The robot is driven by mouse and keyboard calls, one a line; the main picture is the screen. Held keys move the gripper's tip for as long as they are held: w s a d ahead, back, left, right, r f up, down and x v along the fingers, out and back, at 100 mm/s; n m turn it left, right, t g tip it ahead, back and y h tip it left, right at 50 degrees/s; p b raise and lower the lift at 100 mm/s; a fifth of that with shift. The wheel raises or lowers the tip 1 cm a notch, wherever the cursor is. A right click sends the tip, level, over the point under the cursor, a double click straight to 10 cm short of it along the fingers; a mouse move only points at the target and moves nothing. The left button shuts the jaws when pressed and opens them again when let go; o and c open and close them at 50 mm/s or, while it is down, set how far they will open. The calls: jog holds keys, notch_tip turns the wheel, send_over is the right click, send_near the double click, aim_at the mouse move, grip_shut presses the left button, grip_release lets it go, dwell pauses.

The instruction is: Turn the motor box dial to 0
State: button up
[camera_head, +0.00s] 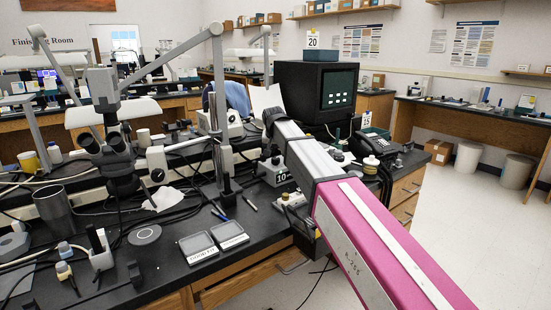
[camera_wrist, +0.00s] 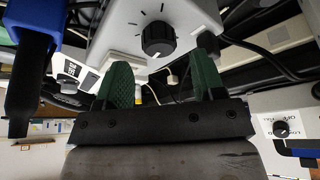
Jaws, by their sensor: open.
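In the wrist view, a large black dial (camera_wrist: 158,38) stands out from the face of a white box (camera_wrist: 200,15). Short dark tick marks surround the dial; no numbers can be read, and its pointer setting is unclear. My gripper (camera_wrist: 163,80) is open, with green finger pads apart at the left and right below the dial. Nothing is between the fingers, and the dial appears beyond the tips, apart from them. In the head view my arm reaches to the bench and its dark end hides the gripper. A white box with knobs (camera_head: 232,126) shows just left of it.
A second white box with a small black knob (camera_wrist: 281,128) and OFF lettering is at right in the wrist view. A blue-and-black handle (camera_wrist: 30,80) hangs at left. Cables run behind. The bench holds a microscope (camera_head: 112,130), lamp arms and two small trays (camera_head: 198,246).

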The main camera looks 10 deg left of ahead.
aim_at(276, 158)
jog(key=shift+x, duration=1.75)
jog(key=c, duration=0.9)
